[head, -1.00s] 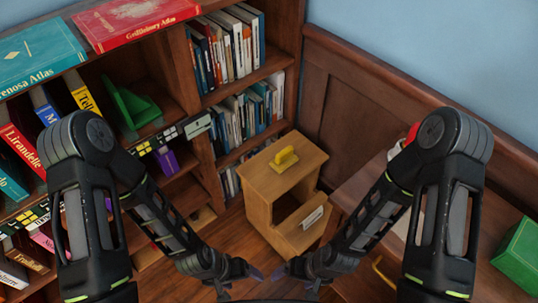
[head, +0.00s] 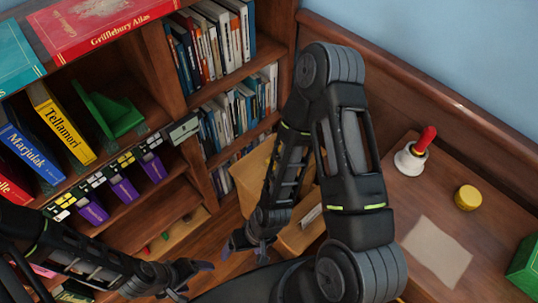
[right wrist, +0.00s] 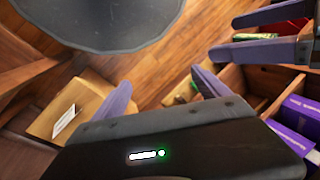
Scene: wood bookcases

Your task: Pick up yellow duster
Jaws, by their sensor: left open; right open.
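The yellow duster is not visible now; my right arm covers most of the top of the small wooden cabinet (head: 248,174), where a yellow block-like thing lay earlier. My right gripper (head: 243,250) is open and empty, low in front of the cabinet. Its purple fingers (right wrist: 160,90) stand apart in the right wrist view, with the cabinet's labelled front (right wrist: 78,108) beyond the left finger. My left gripper (head: 192,281) is open and empty, low at the bottom of the head view. Its purple fingers also show at the upper right of the right wrist view (right wrist: 268,33).
A bookcase (head: 160,55) with books and a green bookend (head: 115,115) fills the left. Some floor is open (right wrist: 180,45).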

